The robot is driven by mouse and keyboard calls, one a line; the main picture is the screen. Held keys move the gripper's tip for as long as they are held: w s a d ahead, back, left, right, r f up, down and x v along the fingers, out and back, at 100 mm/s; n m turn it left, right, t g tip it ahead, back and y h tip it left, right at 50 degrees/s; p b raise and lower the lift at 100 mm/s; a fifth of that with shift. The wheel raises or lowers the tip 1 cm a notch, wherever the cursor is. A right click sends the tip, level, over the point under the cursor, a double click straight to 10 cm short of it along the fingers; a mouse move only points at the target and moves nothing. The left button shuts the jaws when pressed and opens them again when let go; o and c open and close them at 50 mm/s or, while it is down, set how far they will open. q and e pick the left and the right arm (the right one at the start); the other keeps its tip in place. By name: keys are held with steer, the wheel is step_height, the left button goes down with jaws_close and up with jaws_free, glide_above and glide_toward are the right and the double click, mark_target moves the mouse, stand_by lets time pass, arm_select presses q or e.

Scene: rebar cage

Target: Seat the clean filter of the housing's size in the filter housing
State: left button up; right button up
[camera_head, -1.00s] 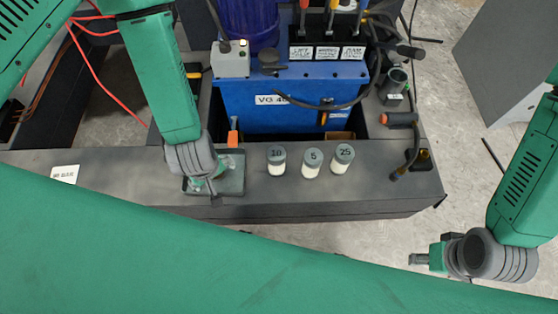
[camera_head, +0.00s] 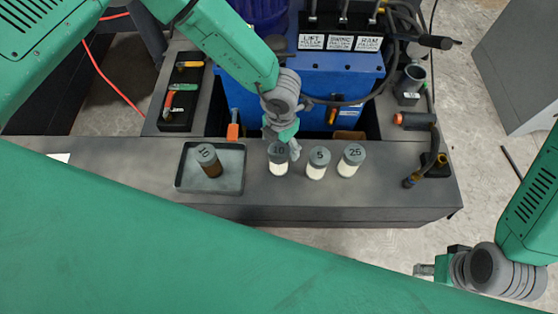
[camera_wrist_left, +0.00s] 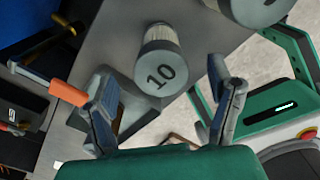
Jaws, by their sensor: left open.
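A clean pale filter with a grey cap marked 10 (camera_head: 279,160) stands on the dark bench top. Clean filters marked 5 (camera_head: 317,165) and 25 (camera_head: 350,161) stand to its right. A brown filter (camera_head: 209,161) with a marked grey cap stands in the tray (camera_head: 180,186). My left gripper (camera_head: 284,150) is open at the 10 filter; in the left wrist view this filter (camera_wrist_left: 160,62) shows between the spread fingers, touching neither visibly. A grey open-topped cylinder (camera_head: 411,79) at the right may be the filter housing. My right gripper (camera_head: 424,269) hangs at lower right, its fingers too small to judge.
The blue unit (camera_head: 270,100) with levers and hoses stands behind the bench. An orange-ended tool (camera_head: 233,131) stands up behind the tray. A dark tool tray (camera_head: 180,118) lies at left, and an orange-and-black handle (camera_head: 412,120) at right. The bench front is clear.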

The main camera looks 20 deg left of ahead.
arm_select(q)
step_height(320, 180, down, 2)
steer(key=shift+f, duration=0.2)
step_height(320, 180, down, 4)
steer(key=b, duration=0.3)
steer(key=shift+s+a+f, duration=0.1)
steer(key=shift+s+f, duration=0.05)
steer(key=shift+f, duration=0.45)
steer(key=shift+r, duration=0.15)
steer(key=shift+c, duration=0.8)
steer(key=c, duration=1.1)
steer(key=shift+c, duration=0.2)
